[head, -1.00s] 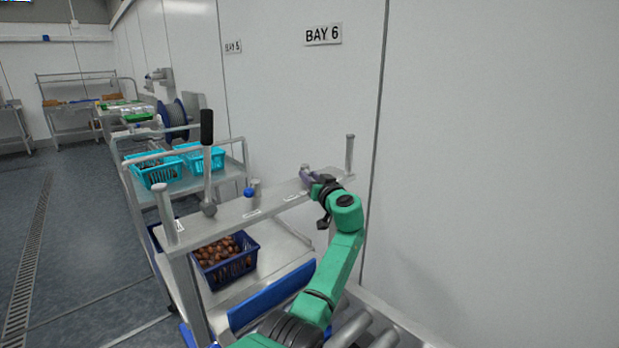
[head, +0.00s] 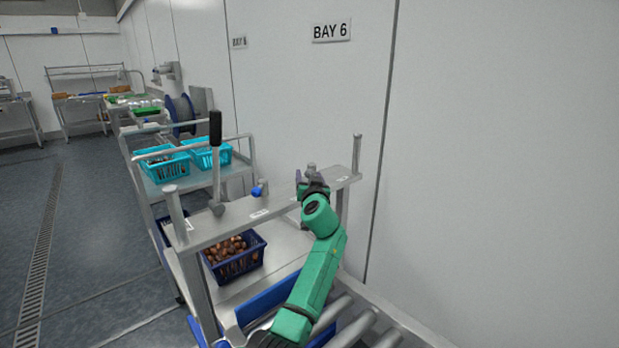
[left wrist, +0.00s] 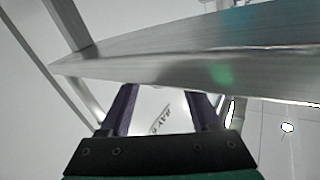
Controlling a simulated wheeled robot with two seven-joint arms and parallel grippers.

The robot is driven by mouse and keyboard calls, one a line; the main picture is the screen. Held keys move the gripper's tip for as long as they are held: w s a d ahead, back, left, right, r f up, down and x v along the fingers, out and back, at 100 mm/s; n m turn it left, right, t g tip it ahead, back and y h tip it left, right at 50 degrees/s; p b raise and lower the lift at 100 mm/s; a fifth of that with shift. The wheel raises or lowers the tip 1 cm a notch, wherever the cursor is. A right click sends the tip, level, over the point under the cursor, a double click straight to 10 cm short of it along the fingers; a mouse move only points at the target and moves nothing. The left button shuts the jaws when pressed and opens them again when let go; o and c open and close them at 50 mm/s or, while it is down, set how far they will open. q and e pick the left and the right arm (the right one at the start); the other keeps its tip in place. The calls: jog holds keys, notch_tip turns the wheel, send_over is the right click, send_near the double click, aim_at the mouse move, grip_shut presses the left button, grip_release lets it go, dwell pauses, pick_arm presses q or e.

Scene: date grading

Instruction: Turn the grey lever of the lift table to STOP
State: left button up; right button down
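The lift table's raised metal crossbar (head: 235,220) carries several controls. A short grey knob-like lever (head: 311,167) stands near its right end, partly hidden by my left gripper. My left gripper (head: 300,179) is at the bar beside this lever; I cannot tell whether they touch. In the left wrist view, its two purple fingers (left wrist: 163,105) are spread, with the wall sign seen between them and the bar's edge (left wrist: 180,65) close above. A white label (head: 343,181) lies right of the gripper; its text is too small to read. My right gripper is not in view.
A tall lever with a black grip (head: 216,150) and a blue-knobbed control (head: 258,191) stand left along the bar. A dark blue crate (head: 236,268) of dates sits below. Turquoise baskets (head: 165,168) stand on a cart behind. The wall is close on the right.

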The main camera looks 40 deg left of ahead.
pick_arm(q)
jog(key=shift+d, duration=0.1)
jog(key=shift+s+d, duration=0.3)
jog(key=shift+d, duration=0.15)
jog(key=b+v, duration=0.1)
jog(key=v, duration=1.2)
jog(key=shift+s+b, duration=0.15)
jog(key=shift+b, duration=0.2)
jog(key=shift+d, duration=0.1)
